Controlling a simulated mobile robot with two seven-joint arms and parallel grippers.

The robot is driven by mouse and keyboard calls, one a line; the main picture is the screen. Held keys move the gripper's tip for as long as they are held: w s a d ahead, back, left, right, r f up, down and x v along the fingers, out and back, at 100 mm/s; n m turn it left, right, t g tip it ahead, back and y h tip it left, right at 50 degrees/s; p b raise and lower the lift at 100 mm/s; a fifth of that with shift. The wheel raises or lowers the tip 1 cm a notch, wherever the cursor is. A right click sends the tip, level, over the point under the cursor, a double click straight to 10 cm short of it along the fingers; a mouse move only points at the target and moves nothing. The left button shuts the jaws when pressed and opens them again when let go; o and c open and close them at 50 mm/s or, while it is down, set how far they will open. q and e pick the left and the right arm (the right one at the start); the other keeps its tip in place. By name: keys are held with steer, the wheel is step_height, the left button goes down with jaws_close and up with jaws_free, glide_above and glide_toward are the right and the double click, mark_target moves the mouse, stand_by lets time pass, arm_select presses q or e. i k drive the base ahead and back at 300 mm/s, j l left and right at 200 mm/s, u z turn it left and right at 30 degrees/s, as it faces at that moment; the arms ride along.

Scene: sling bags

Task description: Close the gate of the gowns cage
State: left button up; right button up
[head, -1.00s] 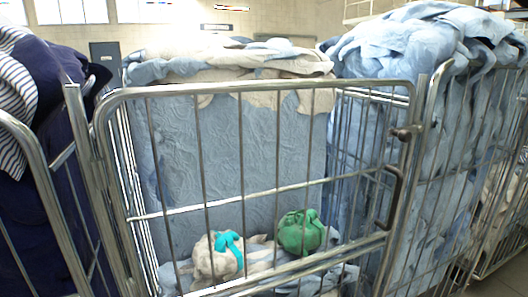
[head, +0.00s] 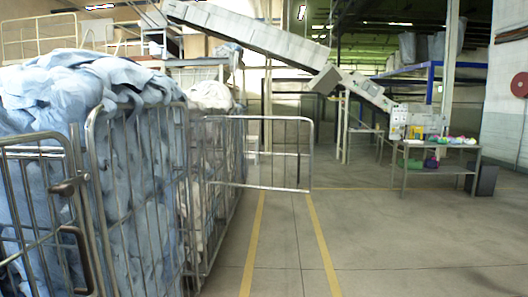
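A row of wire cages stands at the left in the head view. The nearer cage (head: 130,195) is heaped with light blue cloth, and its front bars look upright and in place. Farther along the row a cage holds whitish cloth (head: 210,96). A wire gate (head: 262,187) stands swung out from the row at about that cage, reaching right over the floor. No label shows, so I cannot tell which cage is the gowns cage. At the left edge is part of another gate with a latch (head: 68,186). Neither gripper is in view.
Open concrete floor (head: 400,245) with yellow lines (head: 325,245) lies right of the cages. A table (head: 440,172) with coloured bundles and a dark bin (head: 484,180) stand at the right. A conveyor (head: 250,32) slopes down behind.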

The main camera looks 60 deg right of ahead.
mark_target(204, 172)
steer(key=z, duration=1.8)
steer(key=i+l, duration=0.2)
steer(key=i, duration=0.25)
steer(key=i+l, duration=0.15)
steer(key=i, duration=0.35)
steer(key=i+l+u, duration=0.1)
steer(key=i, duration=0.35)
steer(key=i+l, duration=0.35)
steer(key=i+j+u, duration=0.05)
steer(key=i, duration=0.05)
